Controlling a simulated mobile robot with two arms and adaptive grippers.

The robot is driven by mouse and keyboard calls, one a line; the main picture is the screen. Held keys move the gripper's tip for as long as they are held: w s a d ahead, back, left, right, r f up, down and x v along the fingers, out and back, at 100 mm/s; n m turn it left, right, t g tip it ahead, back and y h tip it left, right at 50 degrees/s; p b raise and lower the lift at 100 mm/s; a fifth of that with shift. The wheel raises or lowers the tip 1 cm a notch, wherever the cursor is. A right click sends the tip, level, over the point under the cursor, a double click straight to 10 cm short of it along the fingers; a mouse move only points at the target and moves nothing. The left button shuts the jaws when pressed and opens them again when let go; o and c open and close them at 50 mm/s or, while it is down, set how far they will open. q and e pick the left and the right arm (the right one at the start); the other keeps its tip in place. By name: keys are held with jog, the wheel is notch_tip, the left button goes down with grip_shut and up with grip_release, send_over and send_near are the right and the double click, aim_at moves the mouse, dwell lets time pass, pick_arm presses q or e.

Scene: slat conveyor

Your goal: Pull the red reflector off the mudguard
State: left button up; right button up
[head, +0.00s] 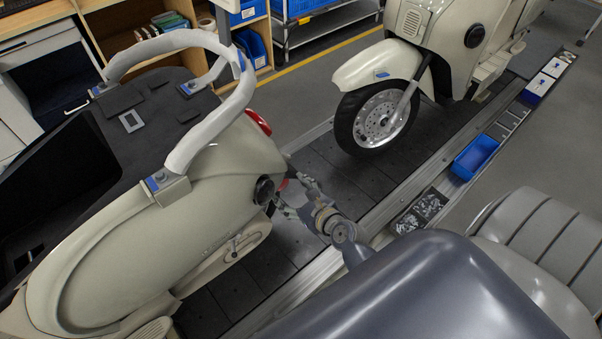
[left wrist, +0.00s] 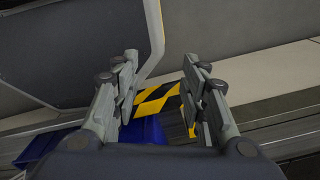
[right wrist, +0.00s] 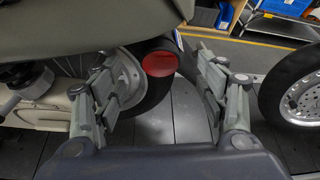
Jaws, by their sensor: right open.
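The red reflector (right wrist: 160,64) sits on the dark rear mudguard (right wrist: 153,46), near the scooter's rear wheel. In the right wrist view it lies between the fingertips of my right gripper (right wrist: 155,75), farther off than they are. My right gripper is open and empty. In the head view a little of the reflector (head: 283,184) shows beside my right gripper (head: 290,197), below the cream scooter body (head: 215,175). My left gripper (left wrist: 161,75) is open and empty, away from the scooter, and shows only in its wrist view.
A red tail light (head: 258,122) sits above the reflector. A second scooter's front wheel (head: 378,118) stands on the slat conveyor (head: 330,160). A blue bin (head: 475,157) lies along the conveyor's edge. Black-yellow striped marking (left wrist: 158,99) shows beyond my left gripper.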

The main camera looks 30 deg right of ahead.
aim_at(283, 184)
jog(key=b+x, duration=0.1)
jog(key=x, duration=0.3)
jog(key=shift+w+f+b, duration=0.15)
jog(key=shift+w+b, duration=0.1)
jog(key=shift+b, duration=0.05)
jog(key=c, duration=1.1)
jog(key=shift+o, duration=0.4)
jog(key=c, duration=0.4)
jog(key=shift+c, duration=0.2)
pick_arm(q)
jog(key=shift+t, duration=0.4)
jog(key=w, duration=0.1)
jog(key=w+f, duration=0.1)
jog(key=w, duration=0.2)
jog(key=shift+w+d+f, duration=0.15)
jog(key=shift+w+f, duration=0.1)
jog(key=shift+f, duration=0.15)
pick_arm(e)
jog(key=shift+s, duration=0.15)
